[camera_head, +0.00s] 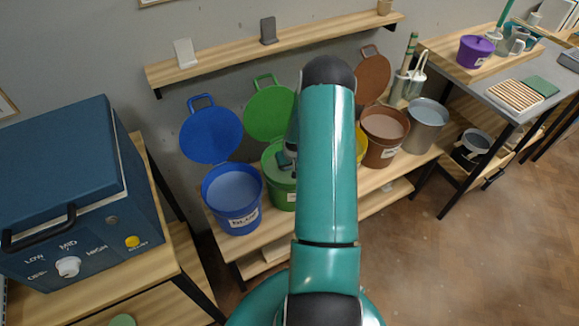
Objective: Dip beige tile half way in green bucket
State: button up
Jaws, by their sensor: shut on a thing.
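The green bucket (272,175) stands on the wooden bench, with its green lid (268,113) raised behind it. Liquid shows inside, and my arm covers its right side. My gripper (286,162) is over the bucket's mouth, low and pointing down, mostly hidden by my teal arm. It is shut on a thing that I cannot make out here. I cannot tell whether the held thing touches the liquid. No tile that I can surely call the beige tile shows; a pale upright piece (185,53) stands on the wall shelf.
A blue bucket (232,215) is close on the left. A yellow bucket (361,147), a brown bucket (383,150) and a grey metal bucket (427,128) are on the right. Raised lids stand behind. A blue kiln (65,175) is at left. Floor is clear at lower right.

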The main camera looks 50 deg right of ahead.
jog(key=shift+r, duration=3.15)
jog(key=shift+r, duration=2.8)
